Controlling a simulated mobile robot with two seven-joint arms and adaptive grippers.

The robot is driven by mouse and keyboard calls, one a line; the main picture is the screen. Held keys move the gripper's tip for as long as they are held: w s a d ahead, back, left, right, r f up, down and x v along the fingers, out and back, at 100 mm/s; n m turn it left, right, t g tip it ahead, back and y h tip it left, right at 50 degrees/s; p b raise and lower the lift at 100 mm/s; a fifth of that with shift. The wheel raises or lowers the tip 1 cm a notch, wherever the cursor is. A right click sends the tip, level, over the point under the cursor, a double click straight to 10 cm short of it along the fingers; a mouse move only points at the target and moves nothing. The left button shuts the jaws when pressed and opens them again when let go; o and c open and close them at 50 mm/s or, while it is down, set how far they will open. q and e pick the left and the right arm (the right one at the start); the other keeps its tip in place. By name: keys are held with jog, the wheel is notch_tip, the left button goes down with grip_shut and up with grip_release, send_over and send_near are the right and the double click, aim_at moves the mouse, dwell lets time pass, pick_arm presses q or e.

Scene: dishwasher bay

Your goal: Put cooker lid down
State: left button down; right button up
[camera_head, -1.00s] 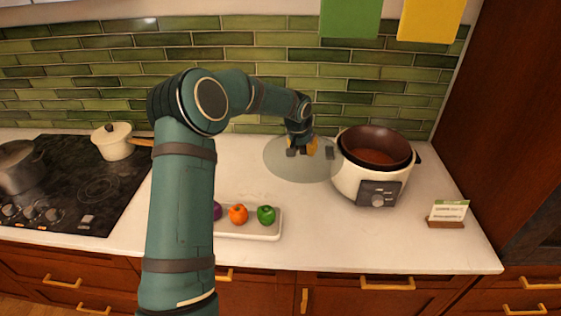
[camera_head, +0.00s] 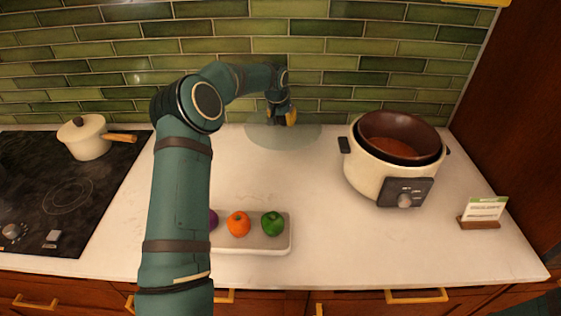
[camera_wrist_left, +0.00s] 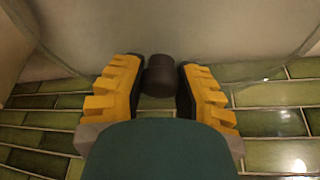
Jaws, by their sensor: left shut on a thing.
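The cooker lid (camera_head: 262,140) is a clear, greyish glass disc at the back of the counter, left of the cooker. My left gripper (camera_head: 283,114) is above its middle, with the arm reaching in from the left. In the left wrist view the yellow fingers (camera_wrist_left: 158,85) are shut on the dark lid knob (camera_wrist_left: 158,72), and the glass spreads beyond it. I cannot tell whether the lid touches the counter. The cooker (camera_head: 370,178) is cream with a dark inner pot holding reddish-brown contents, and is uncovered. My right gripper is not in view.
A tray (camera_head: 265,248) with several vegetables lies at the front, partly behind my arm. A black hob (camera_head: 68,190) with a cream pot (camera_head: 85,138) is at the left. A small card stand (camera_head: 482,212) is at the right. Green tiled wall (camera_head: 330,60) rises behind. Counter between tray and cooker is clear.

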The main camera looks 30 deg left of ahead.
aim_at(279, 131)
pick_arm(q)
jog(key=shift+s+d+f+b, duration=0.2)
jog(key=shift+d+f+b, duration=0.3)
jog(key=shift+f+b, duration=0.1)
jog(key=shift+a+f, duration=0.15)
jog(key=shift+f, duration=0.15)
notch_tip(279, 131, down, 10)
jog(key=shift+w+a+r+b, duration=0.1)
jog(key=shift+b, duration=0.35)
jog(key=c, duration=0.7)
grip_release()
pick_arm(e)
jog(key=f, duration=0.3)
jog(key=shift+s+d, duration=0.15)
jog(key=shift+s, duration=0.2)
pick_arm(q)
jog(key=shift+r, duration=0.1)
jog(key=v, duration=1.2)
jog(key=shift+p, duration=0.35)
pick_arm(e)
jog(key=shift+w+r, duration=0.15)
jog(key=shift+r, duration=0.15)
